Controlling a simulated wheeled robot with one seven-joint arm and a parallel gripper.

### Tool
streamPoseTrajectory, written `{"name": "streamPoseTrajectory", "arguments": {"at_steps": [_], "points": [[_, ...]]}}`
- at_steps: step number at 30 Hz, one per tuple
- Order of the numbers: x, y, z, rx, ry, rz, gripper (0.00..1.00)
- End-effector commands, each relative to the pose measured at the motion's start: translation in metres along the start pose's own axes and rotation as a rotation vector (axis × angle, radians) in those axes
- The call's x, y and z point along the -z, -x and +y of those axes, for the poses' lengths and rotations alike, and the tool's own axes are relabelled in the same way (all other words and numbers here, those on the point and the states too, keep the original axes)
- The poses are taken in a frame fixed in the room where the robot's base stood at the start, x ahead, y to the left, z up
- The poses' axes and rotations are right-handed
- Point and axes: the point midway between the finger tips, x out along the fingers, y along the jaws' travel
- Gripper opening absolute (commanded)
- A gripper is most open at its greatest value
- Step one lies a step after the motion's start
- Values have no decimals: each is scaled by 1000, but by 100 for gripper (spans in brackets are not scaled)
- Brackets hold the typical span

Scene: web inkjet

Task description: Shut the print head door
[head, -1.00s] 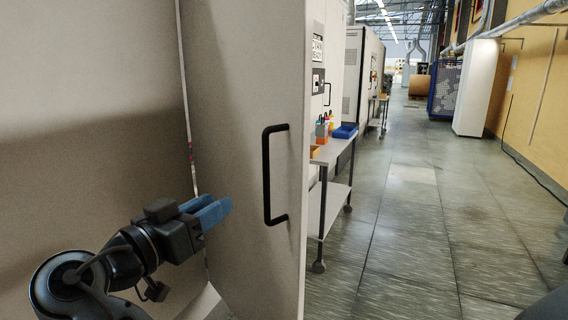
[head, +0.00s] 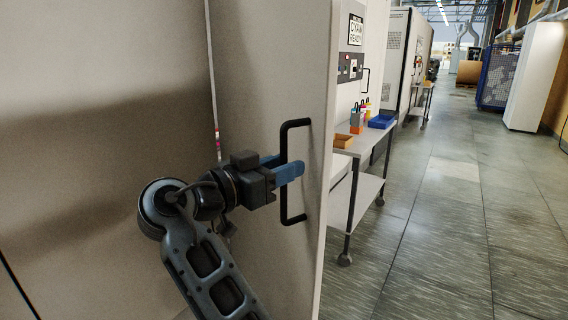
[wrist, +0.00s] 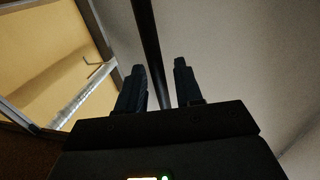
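The print head door (head: 262,70) is a tall pale panel standing ajar, with a narrow dark gap along its left side. Its black bar handle (head: 294,218) is upright near the right edge. My gripper (head: 290,170) has blue fingers and is at the middle of the handle. In the wrist view the fingers (wrist: 159,80) are apart, with the handle bar (wrist: 149,50) running between them. The bar does not clearly touch either finger.
A grey cart (head: 362,152) with small coloured containers and a blue tray (head: 382,121) stands just right of the door. A machine panel with a "CYAN READY" sign (head: 356,30) is behind it. The aisle floor (head: 450,230) at right is clear.

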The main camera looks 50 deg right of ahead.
Motion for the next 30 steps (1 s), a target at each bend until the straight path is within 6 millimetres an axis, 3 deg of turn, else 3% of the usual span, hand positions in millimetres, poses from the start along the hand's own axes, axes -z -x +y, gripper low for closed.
{"name": "streamPoseTrajectory", "arguments": {"at_steps": [9,20,30], "points": [[0,-3,0,0,0,0,35],[0,-3,0,0,0,0,1],[0,-3,0,1,0,0,0]]}}
